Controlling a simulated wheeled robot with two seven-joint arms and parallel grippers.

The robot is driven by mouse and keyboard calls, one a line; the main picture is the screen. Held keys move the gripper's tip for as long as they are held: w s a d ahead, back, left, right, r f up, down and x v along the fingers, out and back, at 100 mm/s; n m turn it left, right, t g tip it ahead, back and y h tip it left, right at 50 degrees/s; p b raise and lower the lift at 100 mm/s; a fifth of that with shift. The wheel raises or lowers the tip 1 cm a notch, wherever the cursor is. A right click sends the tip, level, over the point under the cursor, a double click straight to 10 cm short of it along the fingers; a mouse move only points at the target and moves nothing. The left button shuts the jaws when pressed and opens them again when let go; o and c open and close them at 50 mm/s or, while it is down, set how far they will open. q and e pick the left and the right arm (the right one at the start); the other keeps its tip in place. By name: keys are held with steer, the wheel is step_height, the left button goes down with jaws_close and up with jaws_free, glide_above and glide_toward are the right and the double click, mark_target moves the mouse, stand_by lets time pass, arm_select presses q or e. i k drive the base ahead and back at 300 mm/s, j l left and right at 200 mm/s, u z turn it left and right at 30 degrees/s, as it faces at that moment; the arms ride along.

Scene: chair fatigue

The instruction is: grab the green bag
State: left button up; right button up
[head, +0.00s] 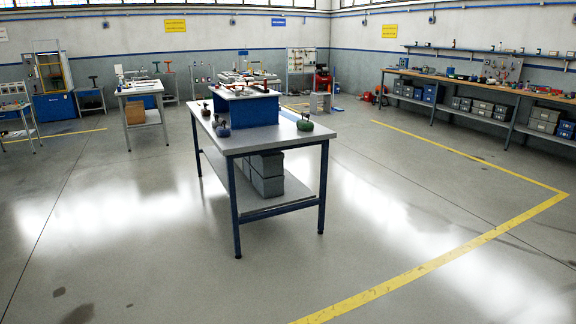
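A small green bag (305,123) with a dark top sits on the right part of the grey table (262,137) in the middle of the room. A similar small blue bag (223,129) sits near the table's left edge. A small dark reddish item (206,109) lies farther back on the same edge. Neither of my grippers shows in the head view. The table stands some way off across open floor.
A blue box-like stand (247,112) takes up the table's back part. Grey bins (266,174) sit on its lower shelf. A long workbench (480,86) runs along the right wall. The near floor is clear, with yellow tape (470,243) on the right.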

mark_target(305, 125)
steer(key=i+z, duration=0.2)
steer(key=i, duration=3.1)
steer(key=i+u, duration=0.1)
steer(key=i, duration=0.35)
steer(key=i+l+u, duration=0.15)
steer(key=i, duration=0.3)
steer(key=i+l+u, duration=0.1)
steer(key=i, duration=0.35)
steer(key=i+l+u, duration=0.15)
steer(key=i, duration=0.3)
